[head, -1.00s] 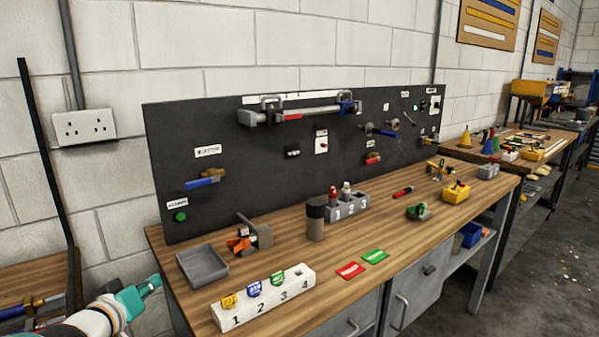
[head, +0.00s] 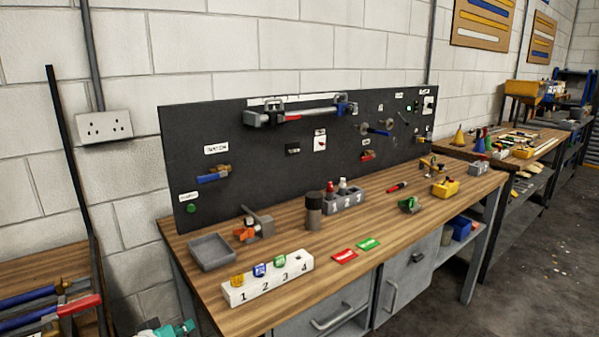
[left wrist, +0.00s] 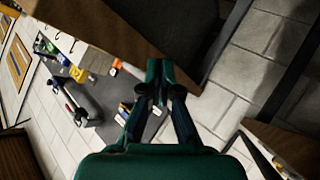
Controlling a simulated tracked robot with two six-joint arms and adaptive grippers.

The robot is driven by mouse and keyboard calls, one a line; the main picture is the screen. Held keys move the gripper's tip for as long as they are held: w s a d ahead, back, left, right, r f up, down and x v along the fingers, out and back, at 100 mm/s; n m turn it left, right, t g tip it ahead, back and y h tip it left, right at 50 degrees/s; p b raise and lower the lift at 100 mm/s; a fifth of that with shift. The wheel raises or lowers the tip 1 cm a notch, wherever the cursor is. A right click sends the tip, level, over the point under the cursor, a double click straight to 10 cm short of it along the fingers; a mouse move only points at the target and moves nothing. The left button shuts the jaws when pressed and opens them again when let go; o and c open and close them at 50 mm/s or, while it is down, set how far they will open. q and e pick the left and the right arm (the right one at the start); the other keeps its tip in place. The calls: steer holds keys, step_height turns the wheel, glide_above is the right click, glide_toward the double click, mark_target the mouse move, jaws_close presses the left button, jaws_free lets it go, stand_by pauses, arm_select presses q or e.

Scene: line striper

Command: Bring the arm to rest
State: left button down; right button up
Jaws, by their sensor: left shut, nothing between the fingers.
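My left gripper (head: 172,331) shows only in part at the bottom edge of the head view, left of the bench and below its top. In the left wrist view my left gripper (left wrist: 160,92) is shut with its fingertips together and nothing between them. It hangs in free air, apart from the workbench (head: 330,240). My right arm and gripper show in neither view.
The bench bears a numbered white block (head: 268,280), a grey tray (head: 212,252) and red and green cards. A black pegboard (head: 240,150) stands behind. Another bench with blue and red tools (head: 40,300) is at the lower left.

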arm_select(q)
steer(key=s+d+f+g+p, duration=0.1)
steer(key=s+d+f+g, duration=0.1)
steer(key=s+d+f, duration=0.3)
steer(key=s+d+f+g+h+p, duration=0.15)
steer(key=s+f, duration=0.25)
steer(key=f, duration=0.4)
steer(key=s+d+f+g+p, duration=0.1)
steer(key=s+d+f+g, duration=0.25)
steer(key=f, duration=0.25)
steer(key=s+d+f+m+g, duration=0.1)
steer(key=s+f+g, duration=0.1)
steer(key=s, duration=0.6)
steer(key=s+d+f+m+g, duration=0.1)
steer(key=s+f, duration=0.3)
steer(key=s, duration=0.5)
steer(key=shift+d+f+g, duration=0.15)
steer(key=shift+d+g, duration=0.3)
steer(key=shift+g, duration=0.15)
